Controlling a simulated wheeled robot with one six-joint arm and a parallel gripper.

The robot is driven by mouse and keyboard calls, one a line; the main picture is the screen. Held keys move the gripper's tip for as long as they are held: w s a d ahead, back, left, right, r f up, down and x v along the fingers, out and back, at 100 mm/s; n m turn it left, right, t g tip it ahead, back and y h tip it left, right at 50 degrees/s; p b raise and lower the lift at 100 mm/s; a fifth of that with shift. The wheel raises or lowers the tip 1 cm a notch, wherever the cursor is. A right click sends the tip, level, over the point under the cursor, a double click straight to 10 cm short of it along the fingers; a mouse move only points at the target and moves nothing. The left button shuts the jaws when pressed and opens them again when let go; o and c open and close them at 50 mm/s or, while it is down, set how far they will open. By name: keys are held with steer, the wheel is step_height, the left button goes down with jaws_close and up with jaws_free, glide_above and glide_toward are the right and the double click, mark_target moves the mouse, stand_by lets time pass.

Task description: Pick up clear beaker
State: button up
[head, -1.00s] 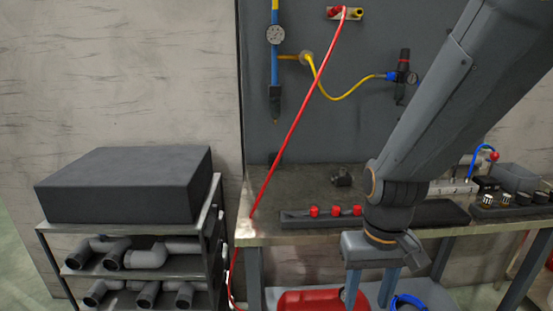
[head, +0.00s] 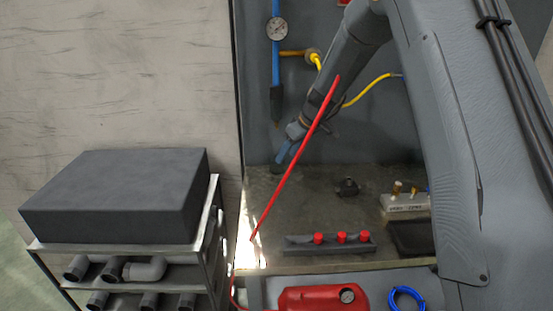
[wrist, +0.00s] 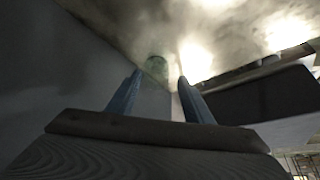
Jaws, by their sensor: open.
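A clear, faintly greenish round thing, which looks like the clear beaker (wrist: 157,66), shows small in the wrist view. It lies just beyond and between my fingertips, with a gap to them, near where the dark back panel meets the bench top. My gripper (wrist: 160,80) has its two blue fingers apart with nothing between them. In the head view my gripper (head: 284,155) is over the back left part of the bench, low near the back panel. I cannot make out the beaker in the head view.
The metal bench (head: 300,200) carries a rack with red knobs (head: 340,240), a small dark part (head: 347,187) and a valve block (head: 405,202). A dark box (head: 120,195) stands on the left shelf.

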mark_target(277, 165)
steer(key=w+f, duration=0.1)
steer(key=w+a+f+p, duration=0.1)
steer(key=shift+w+a+f, duration=0.2)
steer(key=shift+w, duration=0.1)
steer(key=p+x, duration=0.2)
steer(key=x, duration=0.1)
steer(key=shift+s+f, duration=0.15)
steer(key=shift+f, duration=0.15)
steer(key=shift+p+x, duration=0.45)
steer(key=shift+x, duration=0.4)
steer(key=shift+r, duration=0.1)
steer(key=c, duration=0.8)
steer(key=shift+r, duration=0.15)
